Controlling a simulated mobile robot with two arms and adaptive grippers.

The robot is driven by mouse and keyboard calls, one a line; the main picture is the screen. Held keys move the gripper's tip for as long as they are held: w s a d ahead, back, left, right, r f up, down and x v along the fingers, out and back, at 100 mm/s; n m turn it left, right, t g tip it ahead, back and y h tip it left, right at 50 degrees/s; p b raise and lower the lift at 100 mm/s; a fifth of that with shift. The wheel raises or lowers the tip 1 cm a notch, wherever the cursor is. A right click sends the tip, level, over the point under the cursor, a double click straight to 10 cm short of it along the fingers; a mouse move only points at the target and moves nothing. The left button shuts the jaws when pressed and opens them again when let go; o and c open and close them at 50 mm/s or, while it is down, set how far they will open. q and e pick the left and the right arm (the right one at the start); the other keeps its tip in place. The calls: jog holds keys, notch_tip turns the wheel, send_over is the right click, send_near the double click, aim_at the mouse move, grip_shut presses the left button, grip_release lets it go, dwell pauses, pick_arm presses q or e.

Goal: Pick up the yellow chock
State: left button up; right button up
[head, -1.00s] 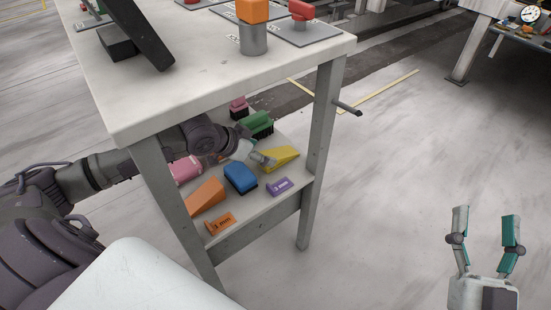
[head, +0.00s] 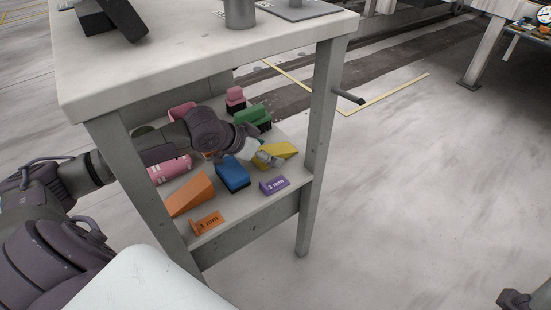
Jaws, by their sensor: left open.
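The yellow chock (head: 284,149) is a wedge lying on the lower shelf of the workbench, near its right rear part. My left arm reaches in under the bench top. My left gripper (head: 270,158) is open at the left side of the yellow chock, with its fingers over the chock's left part. The fingers hide some of the chock, and I cannot tell whether they touch it. A dark part at the bottom right corner may belong to my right gripper (head: 522,300); its fingers are not clearly visible.
On the shelf (head: 250,208) stand a blue block (head: 233,174), a purple tag (head: 274,186), an orange wedge (head: 191,195), an orange tag (head: 207,223), a green block (head: 253,115) and pink pieces. The bench leg (head: 322,150) stands right of the yellow chock.

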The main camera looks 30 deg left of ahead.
pick_arm(q)
jog(key=shift+w, duration=0.1)
jog(key=shift+r, duration=0.1)
jog(key=c, duration=1.3)
